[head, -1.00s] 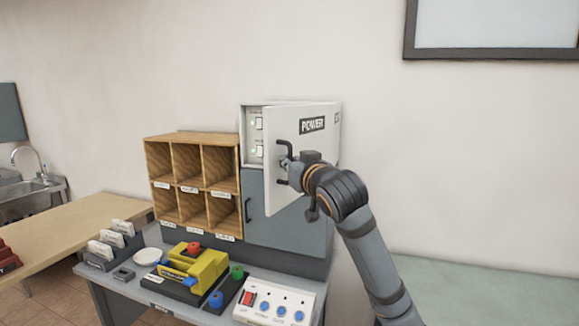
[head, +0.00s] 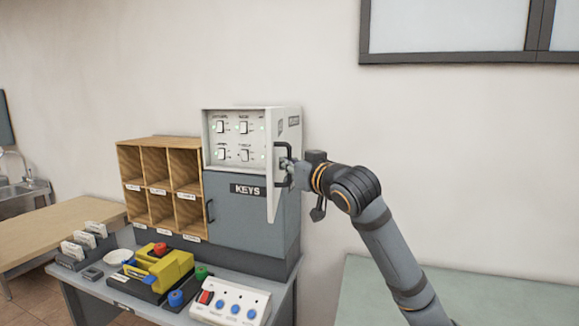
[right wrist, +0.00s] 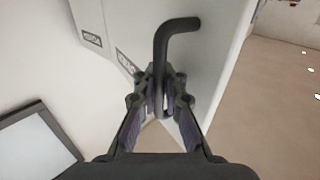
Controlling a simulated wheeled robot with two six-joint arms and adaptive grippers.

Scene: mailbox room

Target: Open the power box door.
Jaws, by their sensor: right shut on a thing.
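The white power box (head: 212,150) stands on top of the grey KEYS cabinet. Its door (head: 271,200) is swung out, seen nearly edge-on at the box's right side, and several switches with green lights show inside. My right gripper (head: 287,172) is at the black door handle (head: 283,150) in the head view. In the right wrist view, the gripper (right wrist: 160,100) is shut on the dark handle (right wrist: 165,50), which bends away above the fingers. The left gripper is not in view.
The grey KEYS cabinet (head: 245,222) is shut below the box. A wooden pigeonhole shelf (head: 140,143) stands to its left. On the desk in front are a yellow device (head: 170,268) and a white button panel (head: 235,290). A wall window or board (head: 450,60) hangs at upper right.

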